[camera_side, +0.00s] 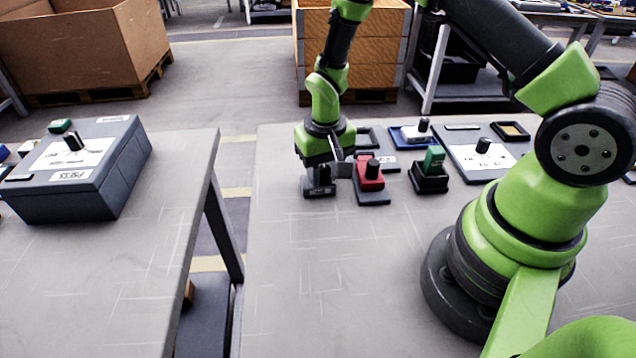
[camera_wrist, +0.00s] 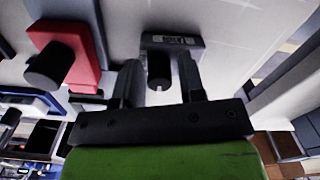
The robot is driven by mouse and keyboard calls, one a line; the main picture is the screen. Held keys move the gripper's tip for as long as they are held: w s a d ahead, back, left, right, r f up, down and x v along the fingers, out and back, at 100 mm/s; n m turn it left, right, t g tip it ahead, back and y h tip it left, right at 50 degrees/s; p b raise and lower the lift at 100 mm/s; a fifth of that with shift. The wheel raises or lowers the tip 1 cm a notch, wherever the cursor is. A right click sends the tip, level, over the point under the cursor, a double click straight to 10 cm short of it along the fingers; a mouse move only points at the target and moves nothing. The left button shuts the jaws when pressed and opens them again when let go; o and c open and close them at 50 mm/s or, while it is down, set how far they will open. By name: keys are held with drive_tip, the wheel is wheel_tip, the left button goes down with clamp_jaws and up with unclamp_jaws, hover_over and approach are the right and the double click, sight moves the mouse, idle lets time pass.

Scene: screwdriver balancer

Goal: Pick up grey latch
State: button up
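The grey latch (camera_side: 320,191) is a small dark grey block standing on the right-hand table, directly below my gripper (camera_side: 330,167). In the wrist view the latch (camera_wrist: 172,41) shows a white label and a dark upright post. My gripper (camera_wrist: 159,68) is open there, with one finger on each side of the post. A light gap shows beside the post, so the fingers do not look closed on it. In the side view the gripper hides the top of the latch.
A red block with a black knob (camera_side: 370,172) stands close to the right of the latch. A green switch (camera_side: 433,160) on a black base is further right. Grey and blue panels lie behind. The table front is clear; a grey box (camera_side: 105,172) stands on the left table.

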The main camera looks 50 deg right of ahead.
clamp_jaws()
